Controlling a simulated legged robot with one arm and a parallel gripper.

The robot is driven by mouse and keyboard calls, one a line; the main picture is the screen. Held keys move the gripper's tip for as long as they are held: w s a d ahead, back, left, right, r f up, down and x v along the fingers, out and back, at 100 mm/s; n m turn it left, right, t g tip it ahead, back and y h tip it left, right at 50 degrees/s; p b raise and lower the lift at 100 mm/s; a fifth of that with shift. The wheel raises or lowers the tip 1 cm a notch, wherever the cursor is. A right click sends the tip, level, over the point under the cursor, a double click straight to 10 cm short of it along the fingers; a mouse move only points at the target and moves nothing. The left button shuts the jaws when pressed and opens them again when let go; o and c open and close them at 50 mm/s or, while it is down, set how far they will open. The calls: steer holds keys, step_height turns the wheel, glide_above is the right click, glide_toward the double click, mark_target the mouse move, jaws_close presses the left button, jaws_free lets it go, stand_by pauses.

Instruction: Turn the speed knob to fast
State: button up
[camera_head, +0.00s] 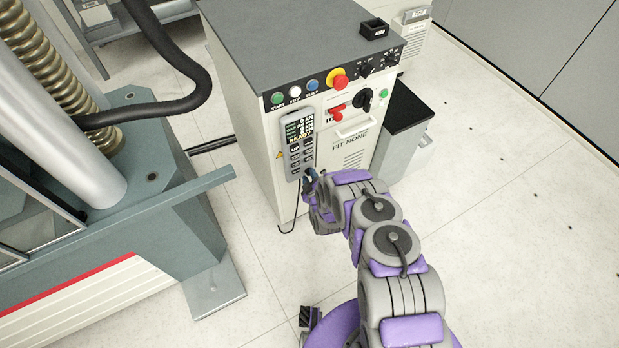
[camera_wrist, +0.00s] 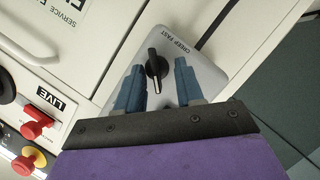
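The speed knob (camera_wrist: 155,63) is a black pointer knob with a white line, beside the words CREEP FAST on a light grey panel (camera_wrist: 200,72) in the wrist view. My gripper (camera_wrist: 158,70) is open, with one blue-grey finger on each side of the knob and visible gaps between. In the head view my gripper (camera_head: 310,182) is at the lower end of the grey hand pendant (camera_head: 294,128), whose screen reads READY; the knob is hidden there.
The control cabinet (camera_head: 247,100) carries coloured buttons, a red emergency stop (camera_head: 340,80) and a red switch (camera_head: 336,112) above and right of the pendant. The testing machine's teal frame (camera_head: 150,190) stands at the left. Open floor (camera_head: 520,230) lies at the right.

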steer(key=shift+d+r, duration=0.1)
steer(key=shift+d, duration=0.2)
steer(key=shift+c, duration=1.4)
jaws_close()
steer(key=shift+a, duration=0.1)
